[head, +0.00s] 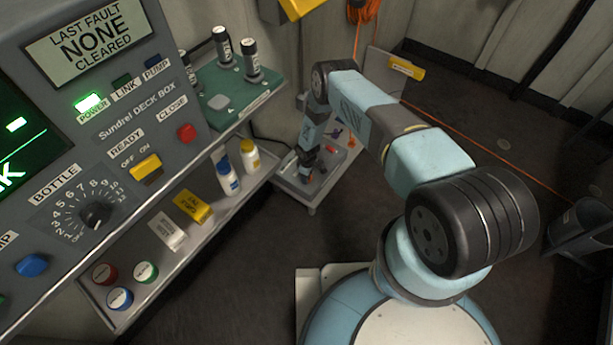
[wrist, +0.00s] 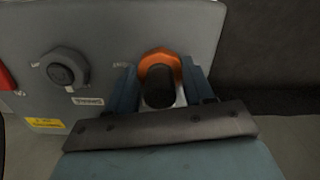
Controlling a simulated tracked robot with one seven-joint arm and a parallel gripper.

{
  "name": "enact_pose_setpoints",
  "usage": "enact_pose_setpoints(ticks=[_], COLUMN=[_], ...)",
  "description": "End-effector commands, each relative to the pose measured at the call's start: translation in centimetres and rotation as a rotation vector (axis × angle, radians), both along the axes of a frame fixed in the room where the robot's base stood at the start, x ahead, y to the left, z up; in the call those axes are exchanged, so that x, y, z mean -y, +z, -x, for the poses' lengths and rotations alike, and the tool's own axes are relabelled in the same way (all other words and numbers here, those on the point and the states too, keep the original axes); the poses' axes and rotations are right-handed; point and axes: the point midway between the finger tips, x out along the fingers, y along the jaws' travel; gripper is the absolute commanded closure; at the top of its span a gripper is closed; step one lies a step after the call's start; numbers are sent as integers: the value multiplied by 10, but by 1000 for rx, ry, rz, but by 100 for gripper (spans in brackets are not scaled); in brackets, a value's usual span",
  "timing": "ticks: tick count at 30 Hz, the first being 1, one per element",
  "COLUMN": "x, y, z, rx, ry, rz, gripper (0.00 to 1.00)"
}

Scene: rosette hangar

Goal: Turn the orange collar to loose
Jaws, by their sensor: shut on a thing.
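The orange collar (wrist: 160,60) shows in the wrist view, around the base of a black rounded knob or plug (wrist: 158,88) on a grey panel. My gripper (wrist: 160,70) has one blue finger on each side of the collar and is shut on it. Any loose or tight marking beside the collar is not readable. In the head view, my gripper (head: 306,170) points down at a low grey stand (head: 312,200) beside the shelf. The collar cannot be made out clearly there.
A dark round fitting (wrist: 65,70) sits left of the collar, with a red part (wrist: 5,78) at the panel's edge. The console (head: 110,130) and shelves with bottles (head: 228,178) stand left of my arm.

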Motion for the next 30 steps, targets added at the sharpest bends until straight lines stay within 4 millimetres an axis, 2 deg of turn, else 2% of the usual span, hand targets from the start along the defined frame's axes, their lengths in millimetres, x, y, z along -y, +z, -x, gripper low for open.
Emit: enact_pose_setpoints(ticks=[11,12,18,19,30], x=[3,4,2,2,1], y=[1,1,0,0,6], z=[-3,-3,-2,-2,-1], rx=[4,4,2,2,0], ry=[3,3,3,3,3], rz=[4,4,3,2,1], gripper=[78,44,25,22,22])
